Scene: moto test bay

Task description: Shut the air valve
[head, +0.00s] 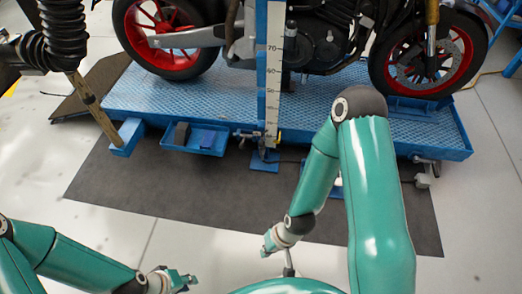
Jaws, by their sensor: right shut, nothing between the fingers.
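No part is clearly recognisable as the air valve at this size. Small metal fittings (423,180) show at the right front corner of the blue lift platform (195,98). Other small fittings (262,142) sit at the foot of the upright scale, on the platform's front edge. My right gripper (268,245) is shut and empty, low in the middle of the view, apart from the platform. My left gripper (183,281) is at the bottom left, also apart from the platform. Its finger opening is too small to tell.
A motorcycle with red-rimmed wheels (168,68) stands on the platform. A white measuring scale (273,75) stands upright in front. A blue tray (195,139) juts from the front edge. A dark mat (150,190) covers the floor before the lift, clear at left.

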